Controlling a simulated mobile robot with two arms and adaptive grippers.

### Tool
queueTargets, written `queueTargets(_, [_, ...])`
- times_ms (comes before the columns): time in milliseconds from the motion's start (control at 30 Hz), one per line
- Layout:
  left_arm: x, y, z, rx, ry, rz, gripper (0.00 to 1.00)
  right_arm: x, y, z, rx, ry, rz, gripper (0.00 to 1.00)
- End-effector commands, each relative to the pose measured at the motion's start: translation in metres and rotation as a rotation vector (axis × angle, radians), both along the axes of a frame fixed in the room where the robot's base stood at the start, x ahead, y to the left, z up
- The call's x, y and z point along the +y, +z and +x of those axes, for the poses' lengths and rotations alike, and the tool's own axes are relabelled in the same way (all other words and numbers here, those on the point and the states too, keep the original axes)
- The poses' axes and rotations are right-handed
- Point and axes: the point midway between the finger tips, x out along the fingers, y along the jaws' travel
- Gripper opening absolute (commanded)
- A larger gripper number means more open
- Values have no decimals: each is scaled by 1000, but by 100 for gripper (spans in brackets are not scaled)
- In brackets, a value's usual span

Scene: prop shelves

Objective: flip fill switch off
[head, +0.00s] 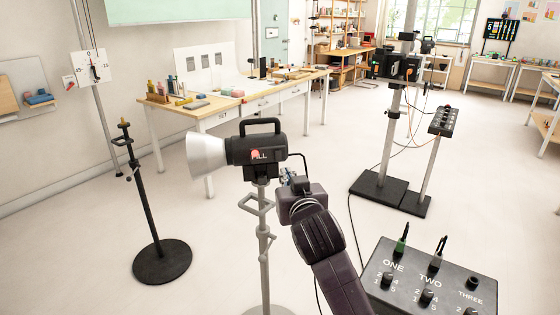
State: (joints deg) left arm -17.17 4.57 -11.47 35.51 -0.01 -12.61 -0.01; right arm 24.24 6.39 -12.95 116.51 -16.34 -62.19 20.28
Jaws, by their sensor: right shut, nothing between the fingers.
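The fill light (240,152) is a black lamp with a silver flared reflector facing left, a top handle and the white word "FILL" on its side. It stands on a grey stand (263,230). A small red switch (255,153) shows by the label, partly covering the lettering; I cannot tell which way it is set. My right gripper (286,174) is just right of and below the lamp's back end, shut and empty. My wrist hides part of the fingers, and I cannot tell if they touch the lamp. My left gripper is out of view.
A black control box (430,280) with knobs labelled ONE, TWO and THREE is at the lower right. A black stand with a round base (162,262) is at left. A workbench (225,105) is behind. Cables hang near another stand (392,120).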

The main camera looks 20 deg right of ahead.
Motion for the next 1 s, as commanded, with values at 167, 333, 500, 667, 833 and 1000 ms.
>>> queueTargets(167, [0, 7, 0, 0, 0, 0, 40, -4, -3, 31, 2, -1, -2, 0])
queueTargets(333, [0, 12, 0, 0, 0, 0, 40, -8, -7, 57, 2, -1, -1, 0])
queueTargets(500, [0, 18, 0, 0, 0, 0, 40, -10, -11, 80, 3, -1, -2, 0])
queueTargets(667, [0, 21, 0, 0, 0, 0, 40, -12, -14, 95, 2, 0, -2, 0])
queueTargets(833, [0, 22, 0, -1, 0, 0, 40, -13, -16, 102, 1, 0, 0, 0])
queueTargets(1000, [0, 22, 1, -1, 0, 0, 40, -14, -16, 103, 1, 0, 0, 0])
